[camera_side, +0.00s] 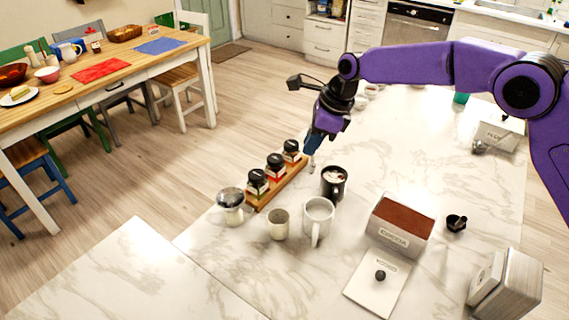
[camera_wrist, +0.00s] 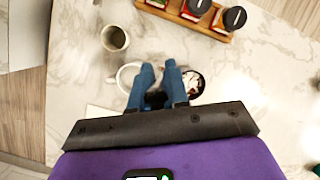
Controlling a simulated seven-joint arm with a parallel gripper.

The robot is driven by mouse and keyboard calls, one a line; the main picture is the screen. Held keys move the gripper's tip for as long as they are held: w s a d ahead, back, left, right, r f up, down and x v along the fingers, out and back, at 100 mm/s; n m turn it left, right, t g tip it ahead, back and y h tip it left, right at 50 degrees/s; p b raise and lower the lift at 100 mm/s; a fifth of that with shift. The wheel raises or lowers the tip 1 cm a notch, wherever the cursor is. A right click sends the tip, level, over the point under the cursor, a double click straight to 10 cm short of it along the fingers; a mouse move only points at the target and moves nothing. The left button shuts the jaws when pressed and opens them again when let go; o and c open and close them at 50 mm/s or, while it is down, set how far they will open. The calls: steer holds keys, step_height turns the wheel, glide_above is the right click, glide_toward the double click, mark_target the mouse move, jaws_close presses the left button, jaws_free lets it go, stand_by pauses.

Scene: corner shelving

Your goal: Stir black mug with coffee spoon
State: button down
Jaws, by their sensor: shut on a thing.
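The black mug (camera_side: 334,184) stands upright on the marble counter, with dark liquid and pale bits on top. It also shows in the wrist view (camera_wrist: 199,91), partly hidden behind my right finger. My gripper (camera_side: 311,147) points down, above and just left of the black mug in the side view. In the wrist view its blue fingers (camera_wrist: 158,67) lie between a white mug and the black mug. They are shut on a thin object, and a small pale tip (camera_side: 311,163) shows below them, seemingly the coffee spoon. Most of it is hidden.
A white mug (camera_side: 318,213) stands close to the black mug, with a grey cup (camera_side: 278,224) beyond it. A wooden rack (camera_side: 283,184) of spice jars stands to the left. A white box (camera_side: 397,230) with brown contents and its lid (camera_side: 376,289) are to the right.

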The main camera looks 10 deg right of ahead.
steer(key=w+d+r, duration=0.1)
steer(key=w+d, duration=0.2)
steer(key=d, duration=0.4)
steer(key=shift+t+h, duration=0.3)
steer(key=shift+h, duration=0.1)
steer(key=shift+w+f, duration=0.1)
steer(key=shift+f, duration=6.2)
steer(key=shift+a, duration=0.2)
